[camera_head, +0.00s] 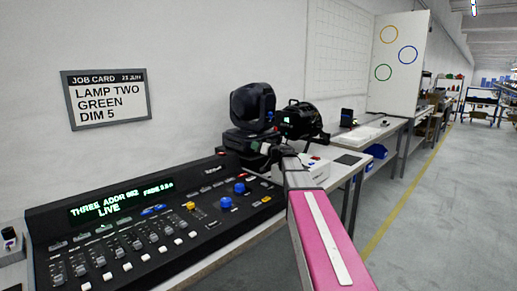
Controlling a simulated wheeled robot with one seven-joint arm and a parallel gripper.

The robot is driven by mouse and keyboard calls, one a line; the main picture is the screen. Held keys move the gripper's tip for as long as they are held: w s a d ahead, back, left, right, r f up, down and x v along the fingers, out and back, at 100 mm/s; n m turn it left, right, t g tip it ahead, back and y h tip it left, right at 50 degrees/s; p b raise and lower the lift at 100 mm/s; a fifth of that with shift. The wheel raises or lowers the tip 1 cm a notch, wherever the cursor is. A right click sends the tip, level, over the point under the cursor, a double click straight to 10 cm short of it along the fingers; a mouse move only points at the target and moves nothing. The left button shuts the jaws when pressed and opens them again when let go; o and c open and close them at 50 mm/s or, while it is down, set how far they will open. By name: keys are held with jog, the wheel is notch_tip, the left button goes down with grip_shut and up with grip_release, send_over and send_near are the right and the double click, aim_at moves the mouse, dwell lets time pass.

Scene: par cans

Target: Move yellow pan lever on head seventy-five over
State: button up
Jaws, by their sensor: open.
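A black moving-head light (253,106) stands upright on the bench behind the control desk, near the middle of the view. No number can be read on it, and I cannot make out a yellow pan lever on it. My pink arm reaches in from the lower right. My gripper (276,153) is small and dark at its far end, close in front of the light's base. It is open, with nothing visible in it. The arm and wrist hide part of the base, and I cannot tell whether the gripper touches it.
A lighting desk (150,226) with faders, knobs and a green display fills the lower left. A second black lamp (302,120) stands right of the moving head. A job card (106,97) hangs on the wall. The right floor is clear.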

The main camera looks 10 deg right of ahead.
jog(key=shift+c, duration=0.3)
grip_shut()
jog(key=shift+m, duration=0.4)
jog(key=m, duration=0.3)
jog(key=w+d+m, duration=0.1)
jog(key=m, duration=0.3)
jog(key=d+m, duration=0.1)
jog(key=m, duration=0.3)
jog(key=shift+w+d+r, duration=0.1)
jog(key=shift+w+d, duration=0.15)
jog(key=shift+w, duration=0.15)
jog(key=shift+o, duration=0.3)
grip_release()
